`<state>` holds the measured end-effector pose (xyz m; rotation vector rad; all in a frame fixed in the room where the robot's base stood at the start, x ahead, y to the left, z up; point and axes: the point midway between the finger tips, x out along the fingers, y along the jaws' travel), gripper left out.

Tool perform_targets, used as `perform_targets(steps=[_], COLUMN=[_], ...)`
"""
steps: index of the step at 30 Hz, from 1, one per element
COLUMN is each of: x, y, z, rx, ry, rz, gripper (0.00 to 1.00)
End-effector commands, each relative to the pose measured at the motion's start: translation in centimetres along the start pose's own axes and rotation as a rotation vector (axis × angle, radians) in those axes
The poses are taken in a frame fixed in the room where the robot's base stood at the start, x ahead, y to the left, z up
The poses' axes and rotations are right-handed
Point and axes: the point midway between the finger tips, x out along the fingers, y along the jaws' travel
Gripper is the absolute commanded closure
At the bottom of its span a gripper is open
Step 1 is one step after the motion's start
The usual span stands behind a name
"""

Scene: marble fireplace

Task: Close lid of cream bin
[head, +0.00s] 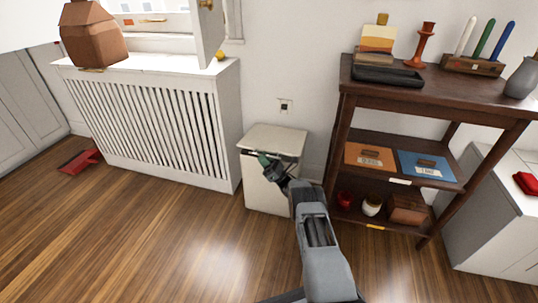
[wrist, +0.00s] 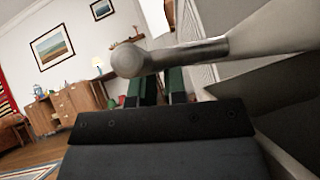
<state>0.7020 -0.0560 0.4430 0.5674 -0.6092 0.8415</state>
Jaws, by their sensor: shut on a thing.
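The cream bin (head: 268,190) stands on the floor against the wall, between the radiator cover and the dark shelf. Its lid (head: 277,137) is on top, with a dark gap under its front edge, so it looks a little open. My gripper (head: 266,160) is at the lid's front edge, its green fingers partly hidden by my wrist. In the wrist view a grey metal bar with a round end (wrist: 180,57), seemingly the lid's handle, crosses my green fingers (wrist: 160,88). The fingers are shut on it. The exact contact is hidden.
A white radiator cover (head: 150,120) stands close on the left. A dark wooden shelf (head: 430,95) with candles, boxes and jars stands close on the right. A red dustpan (head: 80,161) lies at far left. The wooden floor in front (head: 180,235) is clear.

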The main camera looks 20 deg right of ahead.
Motion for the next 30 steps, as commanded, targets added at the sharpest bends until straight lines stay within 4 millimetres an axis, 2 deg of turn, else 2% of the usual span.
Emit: perform_targets(steps=[7, 20, 21, 28, 30], x=[-0.1, -0.1, -0.1, -0.2, -0.3], y=[0.4, 0.4, 0.4, 0.2, 0.1], z=[-1.3, -1.6, -1.6, -1.3, -1.2], rx=[-0.013, -0.012, -0.012, -0.015, -0.016], ry=[0.000, 0.001, 0.002, 0.001, 0.000], rz=[0.039, 0.043, 0.043, 0.037, 0.035], gripper=[1.00, 1.00, 0.87, 0.65, 0.62])
